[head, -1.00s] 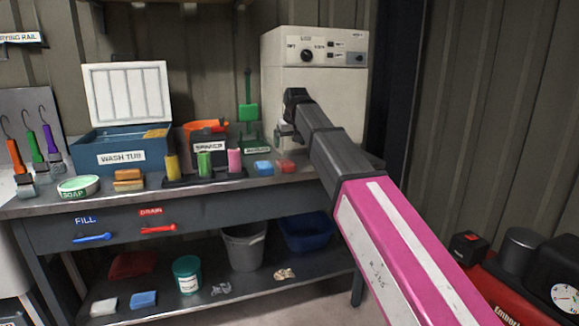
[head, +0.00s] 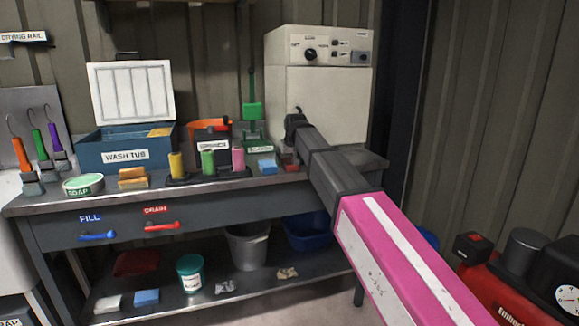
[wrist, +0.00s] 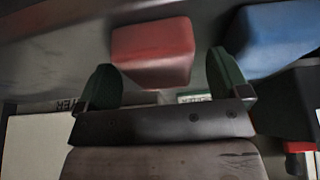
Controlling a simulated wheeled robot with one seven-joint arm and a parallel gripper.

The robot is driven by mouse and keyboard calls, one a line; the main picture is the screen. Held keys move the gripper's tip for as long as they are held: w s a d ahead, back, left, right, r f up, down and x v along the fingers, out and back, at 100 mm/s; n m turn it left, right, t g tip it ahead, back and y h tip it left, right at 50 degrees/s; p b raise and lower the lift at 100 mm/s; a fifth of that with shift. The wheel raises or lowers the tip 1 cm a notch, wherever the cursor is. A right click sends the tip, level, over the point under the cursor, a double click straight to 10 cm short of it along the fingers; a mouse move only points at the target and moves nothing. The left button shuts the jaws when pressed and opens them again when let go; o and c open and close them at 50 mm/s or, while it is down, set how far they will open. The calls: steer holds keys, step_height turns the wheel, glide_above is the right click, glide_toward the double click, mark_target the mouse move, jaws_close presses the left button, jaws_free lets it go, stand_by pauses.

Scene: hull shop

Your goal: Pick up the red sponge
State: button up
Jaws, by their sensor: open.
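The red sponge (wrist: 153,50) is a block on the bench top, large in the wrist view. My gripper (wrist: 162,78) is open, with one dark green finger to each side of the sponge's near end. Most of the sponge lies ahead of the fingers, and a gap shows on the right. In the head view my gripper (head: 291,156) is at the right part of the bench and hides much of the sponge. I cannot tell whether a finger touches it.
A blue sponge (head: 267,166) lies close to the left of the red one; it also shows in the wrist view (wrist: 272,38). Coloured bottles stand on a dark tray further left, near the wash tub (head: 125,155). A cream machine (head: 318,100) stands behind.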

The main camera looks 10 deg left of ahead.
mark_target(287, 160)
steer(key=shift+f, duration=0.1)
steer(key=c, duration=1.1)
steer(key=shift+o, duration=0.2)
steer(key=shift+r, duration=0.55)
steer(key=r, duration=0.2)
steer(key=s+r, duration=0.1)
steer(key=shift+a+r, duration=0.25)
steer(key=shift+r, duration=0.1)
steer(key=s+a+r, duration=0.4)
steer(key=s+r, duration=0.2)
steer(key=s, duration=0.3)
steer(key=shift+s+a+r, duration=0.15)
steer(key=shift+s+a, duration=0.1)
steer(key=shift+a, duration=0.1)
